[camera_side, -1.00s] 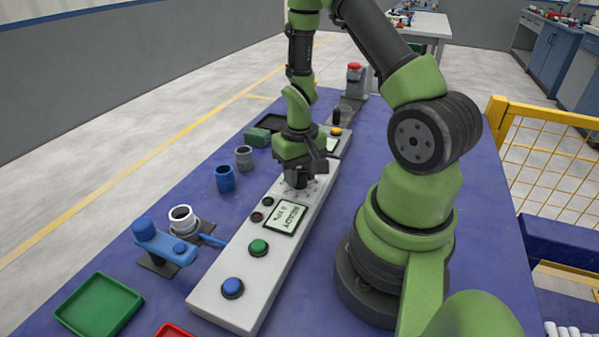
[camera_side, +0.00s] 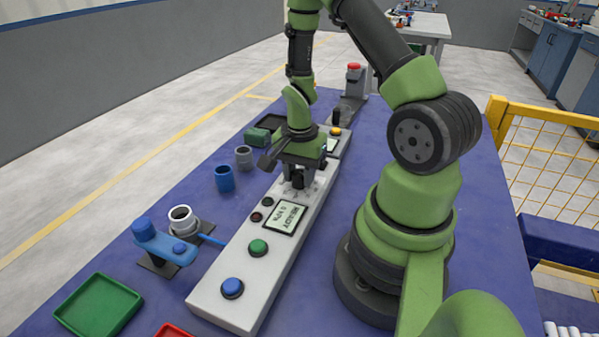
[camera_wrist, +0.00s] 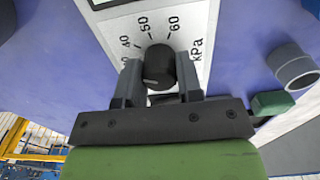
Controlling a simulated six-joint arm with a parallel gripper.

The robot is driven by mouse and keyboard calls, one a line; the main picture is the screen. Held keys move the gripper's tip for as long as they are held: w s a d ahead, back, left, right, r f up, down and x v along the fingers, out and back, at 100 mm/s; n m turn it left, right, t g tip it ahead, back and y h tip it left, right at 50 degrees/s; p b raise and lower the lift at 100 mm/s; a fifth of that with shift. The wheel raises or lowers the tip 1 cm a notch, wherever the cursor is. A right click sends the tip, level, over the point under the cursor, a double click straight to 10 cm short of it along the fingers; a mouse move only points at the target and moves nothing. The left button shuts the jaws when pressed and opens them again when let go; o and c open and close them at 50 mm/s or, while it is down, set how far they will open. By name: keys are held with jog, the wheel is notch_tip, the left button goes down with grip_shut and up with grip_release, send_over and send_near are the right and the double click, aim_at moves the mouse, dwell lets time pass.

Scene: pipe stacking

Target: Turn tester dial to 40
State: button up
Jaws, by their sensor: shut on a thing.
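The tester dial is a black round knob (camera_wrist: 159,66) on a white panel with a printed kPa scale; 40, 50 and 60 show beyond it, and another number is partly hidden at the left. My gripper (camera_wrist: 158,84) has one finger on each side of the knob and is shut on it. A faint light mark shows on the knob's lower left, but I cannot tell which number it meets. In the side view my gripper (camera_side: 297,183) points down over the long white tester panel (camera_side: 221,282) and hides most of the dial.
The panel's display (camera_side: 285,217) reads READY with a 0 kPa line. Green (camera_side: 258,247) and blue (camera_side: 232,288) buttons sit nearer the front. A blue pipe piece (camera_side: 225,178), a grey one (camera_side: 244,156) and a blue clamp fixture (camera_side: 160,242) stand left of the panel.

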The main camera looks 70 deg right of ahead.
aim_at(299, 172)
jog(key=shift+m, duration=1.2)
jog(key=shift+a, duration=0.1)
jog(key=o, duration=0.9)
notch_tip(299, 172, up, 10)
jog(key=shift+f, duration=0.1)
